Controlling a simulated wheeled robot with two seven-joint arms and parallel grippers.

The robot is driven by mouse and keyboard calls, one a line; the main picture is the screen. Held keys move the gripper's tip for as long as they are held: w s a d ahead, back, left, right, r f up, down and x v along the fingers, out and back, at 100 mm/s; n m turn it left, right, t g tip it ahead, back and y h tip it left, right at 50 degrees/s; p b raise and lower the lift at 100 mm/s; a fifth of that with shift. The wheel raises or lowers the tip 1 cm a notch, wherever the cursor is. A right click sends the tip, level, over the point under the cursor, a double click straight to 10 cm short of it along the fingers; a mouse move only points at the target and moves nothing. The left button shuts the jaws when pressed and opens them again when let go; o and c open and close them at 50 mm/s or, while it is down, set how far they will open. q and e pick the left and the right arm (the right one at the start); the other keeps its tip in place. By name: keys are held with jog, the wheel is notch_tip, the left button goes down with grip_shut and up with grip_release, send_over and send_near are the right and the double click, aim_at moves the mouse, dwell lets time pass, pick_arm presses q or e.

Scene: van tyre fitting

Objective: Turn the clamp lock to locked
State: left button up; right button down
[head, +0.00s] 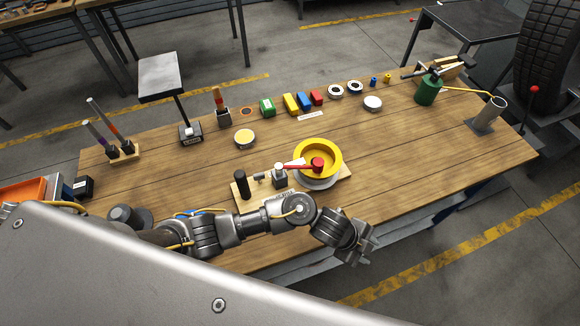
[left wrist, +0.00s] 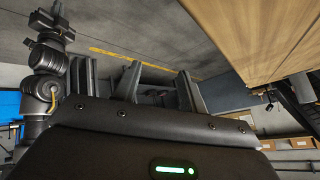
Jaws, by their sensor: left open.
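My left gripper (head: 362,252) is open and empty, off the bench's near edge, right of and nearer than the fixture. Its fingers (left wrist: 156,84) show apart in the left wrist view. Another arm of mine (left wrist: 48,85) is at that view's left; its jaws are unclear.
Behind the fixture stand a yellow-topped tin (head: 245,138), a green box (head: 267,107), coloured blocks (head: 297,103) and white rings (head: 336,91). A green can (head: 426,92) and a grey tube (head: 490,113) stand at the right. The bench right of the fixture is clear.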

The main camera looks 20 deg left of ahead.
pick_arm(q)
jog(key=w+a+r+m+y+p, duration=0.1)
jog(key=w+a+r+m, duration=0.4)
jog(key=w+r, duration=0.45)
jog(key=w+a+r+m+y+p, duration=0.1)
jog(key=w+a+r+m+y, duration=0.1)
jog(key=w+a+r+m, duration=0.55)
jog(key=n+g+y+b, duration=0.3)
jog(key=n+g, duration=0.2)
send_near(259, 178)
jog(key=x, duration=0.2)
jog(key=p+x, duration=0.1)
jog(key=x, duration=0.1)
jog(key=p+x, duration=0.1)
jog(key=x, duration=0.1)
jog(key=shift+w+a+f, duration=0.1)
jog(key=shift+w+a, duration=0.15)
jog(key=shift+w, duration=0.15)
jog(key=shift+x, duration=0.85)
pick_arm(e)
jog(key=shift+s+r, duration=0.3)
jog(key=shift+r, duration=0.55)
pick_arm(q)
jog(key=shift+w, duration=0.1)
